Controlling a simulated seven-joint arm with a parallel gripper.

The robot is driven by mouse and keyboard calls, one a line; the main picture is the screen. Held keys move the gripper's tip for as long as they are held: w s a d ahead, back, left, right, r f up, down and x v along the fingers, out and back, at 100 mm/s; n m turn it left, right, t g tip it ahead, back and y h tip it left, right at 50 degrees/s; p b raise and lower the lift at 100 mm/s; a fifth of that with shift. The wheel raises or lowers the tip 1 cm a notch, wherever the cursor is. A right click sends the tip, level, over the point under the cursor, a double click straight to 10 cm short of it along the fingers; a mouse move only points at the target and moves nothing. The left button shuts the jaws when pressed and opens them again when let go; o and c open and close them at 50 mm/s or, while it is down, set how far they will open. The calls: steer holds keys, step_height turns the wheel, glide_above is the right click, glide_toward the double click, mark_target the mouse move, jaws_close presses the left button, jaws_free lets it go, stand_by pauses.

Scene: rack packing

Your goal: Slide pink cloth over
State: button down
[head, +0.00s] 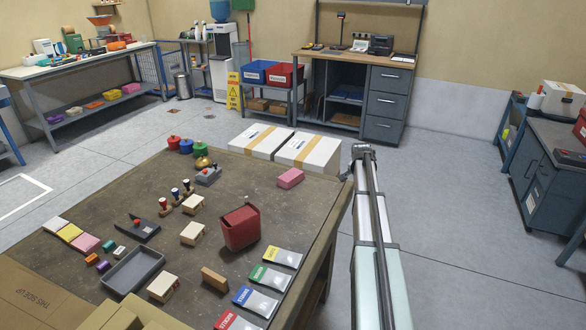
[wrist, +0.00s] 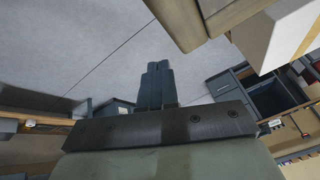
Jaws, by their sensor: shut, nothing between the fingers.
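Two pink things lie on the brown worktable (head: 170,235) in the head view, and I cannot tell for sure which is the cloth. One is a flat pink piece (head: 86,243) at the left, in a row with a yellow and a white piece. The other is a thicker pink block (head: 290,178) near the right edge, in front of the white boxes. My gripper (wrist: 157,68) is shut and empty in the wrist view, over the grey floor. In the head view my arm stands just right of the table's edge, apart from both pink things.
Two taped white boxes (head: 308,152) stand at the table's back right. A red bin (head: 240,228), wooden blocks, stamps, a grey tray (head: 132,270) and coloured labelled packets (head: 256,300) crowd the table. Bare tabletop lies between the red bin and the pink block.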

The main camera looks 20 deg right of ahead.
mark_target(294, 173)
steer(key=w+a, duration=0.1)
steer(key=a, duration=0.4)
steer(key=w+a+r+n, duration=0.1)
steer(key=w+a, duration=0.1)
steer(key=a, duration=0.3)
steer(key=w+a+n+g+y, duration=0.1)
steer(key=w+a, duration=0.1)
steer(key=a, duration=0.3)
steer(key=shift+a+r, duration=0.1)
steer(key=shift+r, duration=0.3)
steer(key=a+n, duration=0.1)
steer(key=a, duration=0.4)
steer(key=w+a+r+n+g, duration=0.1)
steer(key=a, duration=0.5)
steer(key=a+n+y, duration=0.1)
steer(key=a, duration=0.5)
steer(key=shift+w+r+g, duration=0.2)
steer(key=shift+r+g, duration=0.1)
steer(key=shift+r, duration=0.1)
steer(key=w+d, duration=0.8)
steer(key=shift+w+d, duration=0.25)
steer(key=shift+w, duration=0.05)
steer(key=shift+s+f, duration=0.15)
steer(key=shift+f, duration=0.65)
steer(key=shift+f, duration=0.1)
